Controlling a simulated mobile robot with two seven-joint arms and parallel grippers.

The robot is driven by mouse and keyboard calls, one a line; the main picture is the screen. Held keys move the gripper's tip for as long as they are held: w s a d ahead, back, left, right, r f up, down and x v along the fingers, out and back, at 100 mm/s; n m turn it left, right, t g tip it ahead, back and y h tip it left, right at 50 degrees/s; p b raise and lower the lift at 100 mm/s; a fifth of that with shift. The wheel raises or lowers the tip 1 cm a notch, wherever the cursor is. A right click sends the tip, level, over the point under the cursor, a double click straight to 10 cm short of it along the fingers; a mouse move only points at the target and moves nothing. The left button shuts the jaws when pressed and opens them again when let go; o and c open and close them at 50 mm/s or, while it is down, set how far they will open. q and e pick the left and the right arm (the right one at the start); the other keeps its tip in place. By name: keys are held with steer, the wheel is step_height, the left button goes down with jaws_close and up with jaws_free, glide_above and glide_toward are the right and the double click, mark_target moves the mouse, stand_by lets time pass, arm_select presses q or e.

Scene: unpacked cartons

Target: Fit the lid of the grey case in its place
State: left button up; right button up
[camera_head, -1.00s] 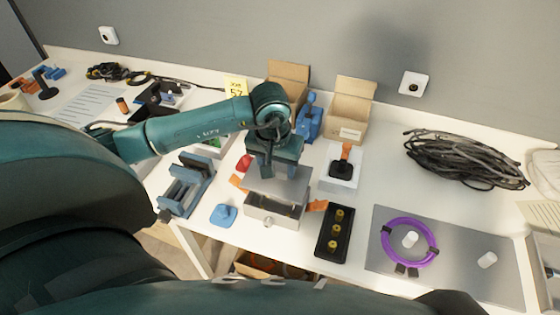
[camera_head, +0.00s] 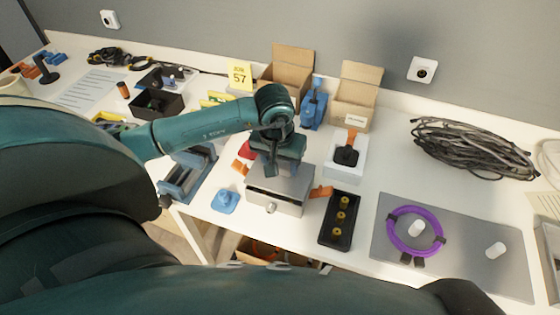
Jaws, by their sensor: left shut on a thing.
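The grey case (camera_head: 272,202) stands near the front edge of the table, with a round knob on its front face. Its flat grey lid (camera_head: 287,184) lies over the top of the case, with no clear gap between them. My left gripper (camera_head: 279,168) points down over the lid and is shut on it; the fingertips are partly hidden by the gripper body. Whether the lid is fully seated cannot be told from this angle. My right gripper does not show.
A blue block (camera_head: 225,201) and a blue-grey vise (camera_head: 188,173) are left of the case. An orange piece (camera_head: 321,192) and a black tray (camera_head: 340,220) are close on its right. Two open cartons (camera_head: 291,70) stand behind. A grey mat (camera_head: 455,248) with a purple ring (camera_head: 391,229) lies right.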

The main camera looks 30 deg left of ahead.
arm_select(q)
steer(key=shift+f+b, duration=0.5)
steer(key=shift+f, duration=0.1)
steer(key=shift+f+b, duration=0.45)
steer(key=shift+b, duration=0.05)
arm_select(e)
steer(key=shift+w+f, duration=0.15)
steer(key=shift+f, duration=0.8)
arm_select(q)
steer(key=shift+f, duration=0.15)
steer(key=o, duration=1.1)
steer(key=shift+r, duration=0.7)
steer(key=shift+s+d+r+b, duration=0.15)
steer(key=shift+s+r, duration=0.15)
steer(key=shift+r, duration=1.7)
steer(key=shift+s+r+b, duration=0.1)
steer(key=shift+s+r, duration=0.25)
steer(key=shift+r, duration=1.6)
steer(key=shift+s+d+r+b, duration=0.15)
steer(key=shift+s+r, duration=0.15)
steer(key=shift+r, duration=1.7)
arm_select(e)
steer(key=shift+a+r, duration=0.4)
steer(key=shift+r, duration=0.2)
